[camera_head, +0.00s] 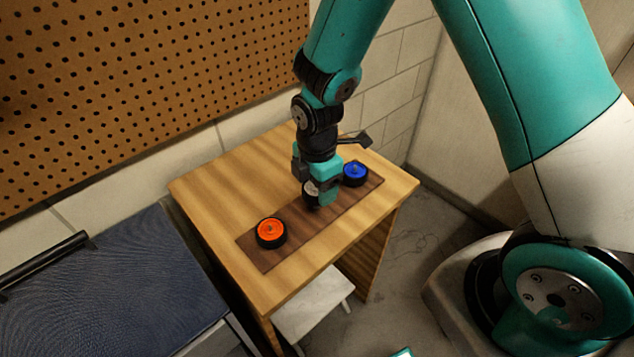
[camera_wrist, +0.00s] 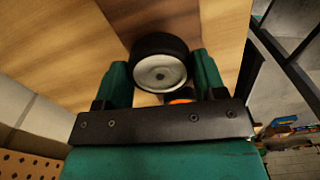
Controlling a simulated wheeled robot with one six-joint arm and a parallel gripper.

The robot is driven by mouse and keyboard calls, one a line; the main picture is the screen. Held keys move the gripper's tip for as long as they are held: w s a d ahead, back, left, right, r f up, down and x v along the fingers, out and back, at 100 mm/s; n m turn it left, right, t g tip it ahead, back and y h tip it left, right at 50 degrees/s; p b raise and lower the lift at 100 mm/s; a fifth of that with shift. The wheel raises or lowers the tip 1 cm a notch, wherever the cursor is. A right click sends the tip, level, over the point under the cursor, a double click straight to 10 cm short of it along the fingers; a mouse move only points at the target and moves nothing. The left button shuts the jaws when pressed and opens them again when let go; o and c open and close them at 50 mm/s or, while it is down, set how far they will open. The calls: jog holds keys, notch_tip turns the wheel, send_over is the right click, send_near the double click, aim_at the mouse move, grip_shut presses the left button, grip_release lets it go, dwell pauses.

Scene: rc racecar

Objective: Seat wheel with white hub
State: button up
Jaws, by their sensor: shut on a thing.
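The wheel with the white hub (camera_wrist: 160,72) has a black tyre and sits between the two fingers of my gripper (camera_wrist: 162,82) in the wrist view. In the head view the same wheel (camera_head: 310,187) is partly hidden by my gripper (camera_head: 319,200), which is low over the middle of a dark brown board (camera_head: 255,253). I cannot tell whether the wheel touches the board. A wheel with an orange hub (camera_head: 271,233) lies flat at the board's near left end. A wheel with a blue hub (camera_head: 355,174) lies toward its far right end.
The board lies on a light wooden table (camera_head: 215,190). A pegboard wall (camera_head: 150,90) stands behind it. A dark blue-topped bench (camera_head: 120,295) is at the left, and a white stool (camera_head: 315,305) stands below the table's front edge.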

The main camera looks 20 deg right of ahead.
aim_at(317, 194)
jog(key=shift+f+b, duration=1)
jog(key=shift+f, duration=0.55)
jog(key=o, duration=1)
jog(key=shift+r, duration=0.15)
notch_tip(317, 194, up, 17)
jog(key=shift+r+b, duration=0.1)
jog(key=shift+b, duration=0.2)
